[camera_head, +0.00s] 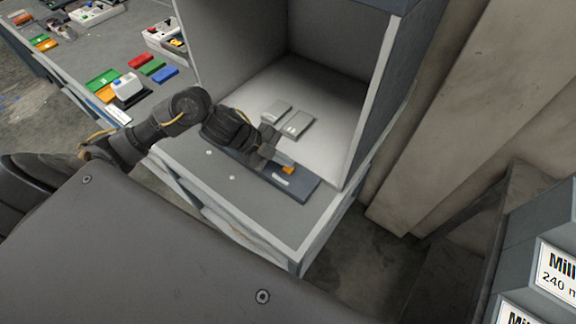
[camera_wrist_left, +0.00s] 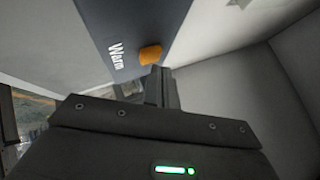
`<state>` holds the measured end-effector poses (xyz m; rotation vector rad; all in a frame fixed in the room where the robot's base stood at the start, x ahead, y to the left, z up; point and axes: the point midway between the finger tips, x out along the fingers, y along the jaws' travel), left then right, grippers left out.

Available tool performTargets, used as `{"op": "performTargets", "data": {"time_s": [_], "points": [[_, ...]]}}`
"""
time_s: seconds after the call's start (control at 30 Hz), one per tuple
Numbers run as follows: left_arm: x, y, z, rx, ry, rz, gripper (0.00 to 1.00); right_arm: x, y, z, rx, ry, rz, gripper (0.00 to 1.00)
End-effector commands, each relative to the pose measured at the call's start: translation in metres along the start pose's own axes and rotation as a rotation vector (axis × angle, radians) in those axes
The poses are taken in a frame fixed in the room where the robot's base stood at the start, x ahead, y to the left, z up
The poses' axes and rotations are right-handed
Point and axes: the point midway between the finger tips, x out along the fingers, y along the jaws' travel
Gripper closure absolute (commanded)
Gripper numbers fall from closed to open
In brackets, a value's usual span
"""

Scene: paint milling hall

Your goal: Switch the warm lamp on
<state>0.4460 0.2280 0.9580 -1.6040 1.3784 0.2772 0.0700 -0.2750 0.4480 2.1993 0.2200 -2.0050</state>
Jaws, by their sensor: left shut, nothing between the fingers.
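The warm lamp's switch is an orange button (camera_head: 288,169) on a dark strip (camera_head: 305,185) along the front of the grey open-fronted booth (camera_head: 350,150). In the left wrist view the orange button (camera_wrist_left: 150,54) sits beside the word "Warm" (camera_wrist_left: 116,56). My left gripper (camera_head: 276,158) is shut and empty, its fingertips close to the button. In the left wrist view the fingertips (camera_wrist_left: 158,78) appear just below the button; I cannot tell whether they touch it. No lamp is visible. My right gripper is out of view.
Two grey panels (camera_head: 297,124) lie on the booth floor behind the gripper. The booth's right wall stands close to the gripper.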

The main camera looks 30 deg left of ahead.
Motion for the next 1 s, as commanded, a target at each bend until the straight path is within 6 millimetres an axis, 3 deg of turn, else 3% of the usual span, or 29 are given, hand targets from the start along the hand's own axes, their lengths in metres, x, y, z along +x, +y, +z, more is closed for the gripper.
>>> {"op": "performTargets", "data": {"time_s": [1.0], "points": [[0.0027,0.0022,0.0022,0.0,0.0,0.001,1.0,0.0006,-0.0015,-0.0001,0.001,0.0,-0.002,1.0]]}}
